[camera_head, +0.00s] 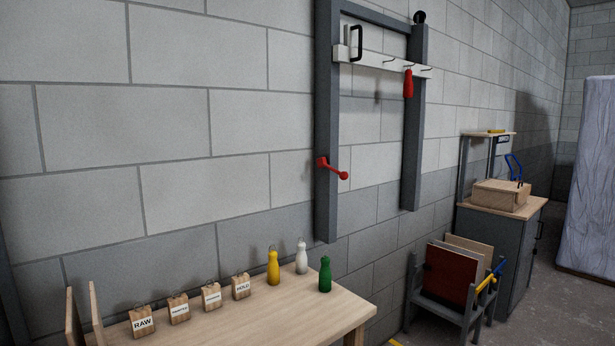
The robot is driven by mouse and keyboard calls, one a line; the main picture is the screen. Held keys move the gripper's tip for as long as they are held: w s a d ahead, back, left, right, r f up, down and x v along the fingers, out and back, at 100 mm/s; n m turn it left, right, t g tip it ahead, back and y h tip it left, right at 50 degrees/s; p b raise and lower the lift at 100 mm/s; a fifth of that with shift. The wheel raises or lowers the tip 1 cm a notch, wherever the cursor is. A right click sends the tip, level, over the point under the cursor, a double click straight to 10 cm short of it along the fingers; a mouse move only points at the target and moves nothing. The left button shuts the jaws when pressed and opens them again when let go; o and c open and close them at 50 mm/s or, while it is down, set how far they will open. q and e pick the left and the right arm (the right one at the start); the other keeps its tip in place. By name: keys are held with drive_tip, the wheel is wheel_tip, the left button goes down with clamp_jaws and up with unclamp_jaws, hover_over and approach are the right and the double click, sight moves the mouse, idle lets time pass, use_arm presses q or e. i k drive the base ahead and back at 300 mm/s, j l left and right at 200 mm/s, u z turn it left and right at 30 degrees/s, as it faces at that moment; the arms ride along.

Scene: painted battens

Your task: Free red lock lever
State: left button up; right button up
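The red lock lever (333,169) sits on the left upright of a dark grey wall frame (326,120). Its arm slopes down to the right and ends in a round red knob. A white rail (372,58) with hooks crosses the frame near the top. A black handle (356,43) stands at the rail's left end. A red bottle-shaped piece (408,84) hangs from a hook on the rail's right part. Neither of my grippers shows in the head view.
A wooden table (245,318) below holds yellow (273,268), white (301,257) and green (325,275) bottle-shaped pieces and several labelled wooden blocks. A grey rack with panels (447,279) and a cabinet with a box (502,194) stand to the right.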

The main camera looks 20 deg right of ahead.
sight(322, 163)
drive_tip(key=i+l+u, duration=0.25)
drive_tip(key=l, duration=0.4)
drive_tip(key=i+l+u, duration=0.1)
drive_tip(key=i+l, duration=0.15)
drive_tip(key=i+l+u, duration=0.15)
drive_tip(key=l, duration=0.3)
drive_tip(key=i+l+u, duration=0.1)
drive_tip(key=l, duration=0.3)
drive_tip(key=i+l, duration=0.15)
drive_tip(key=l, duration=0.3)
drive_tip(key=i+l, duration=0.1)
drive_tip(key=l, duration=0.3)
drive_tip(key=i+l, duration=0.15)
drive_tip(key=l, duration=0.3)
drive_tip(key=i+l+u, duration=0.1)
drive_tip(key=l, duration=0.3)
drive_tip(key=i+l, duration=0.15)
drive_tip(key=l, duration=0.3)
drive_tip(key=i+l, duration=0.1)
drive_tip(key=l, duration=0.35)
drive_tip(key=i+l, duration=0.1)
drive_tip(key=l, duration=0.35)
